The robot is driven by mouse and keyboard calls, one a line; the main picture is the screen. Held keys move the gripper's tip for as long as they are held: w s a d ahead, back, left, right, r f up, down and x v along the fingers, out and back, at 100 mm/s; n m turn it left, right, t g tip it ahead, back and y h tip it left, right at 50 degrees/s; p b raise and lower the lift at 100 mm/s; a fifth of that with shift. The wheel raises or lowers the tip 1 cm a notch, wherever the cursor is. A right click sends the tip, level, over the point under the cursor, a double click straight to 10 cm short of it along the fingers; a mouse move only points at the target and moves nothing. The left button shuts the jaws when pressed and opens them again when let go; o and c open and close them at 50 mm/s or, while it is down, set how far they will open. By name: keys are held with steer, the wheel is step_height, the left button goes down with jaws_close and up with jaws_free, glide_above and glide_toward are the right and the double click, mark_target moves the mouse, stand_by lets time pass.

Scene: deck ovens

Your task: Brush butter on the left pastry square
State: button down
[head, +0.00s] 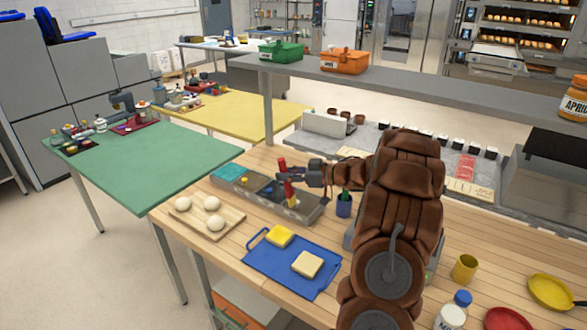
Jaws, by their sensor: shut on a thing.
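A blue tray (268,261) with a loop handle lies on the wooden bench and bears two squares. The left pastry square (279,236) is deeper yellow; the right square (307,264) is paler cream. My gripper (292,180) is above the right part of a grey compartment bin (313,212), behind the tray. It is shut on an upright brush-like tool (283,164) with a red upper end. The tool's lower end is over or inside the bin; I cannot tell which, nor whether butter is on it.
A board (235,221) with three dough balls is left of the tray. A dark blue cup (344,206) stands just right of the bin. A yellow cup (465,267) and a blue-capped bottle (453,313) are at right. A grey shelf (420,83) spans behind.

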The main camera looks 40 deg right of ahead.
steer(key=s+a+f+m+b, duration=0.1)
steer(key=a+f+b, duration=0.2)
steer(key=f, duration=0.3)
steer(key=shift+a, duration=0.6)
steer(key=shift+s+f+b, duration=0.1)
steer(key=shift+f+b, duration=0.3)
steer(key=shift+f, duration=0.15)
stand_by(1.2)
steer(key=shift+s+d, duration=0.2)
steer(key=shift+s, duration=0.65)
steer(key=shift+w+d+p, duration=0.1)
steer(key=shift+d+p, duration=0.3)
steer(key=shift+p, duration=0.05)
steer(key=shift+w, duration=0.1)
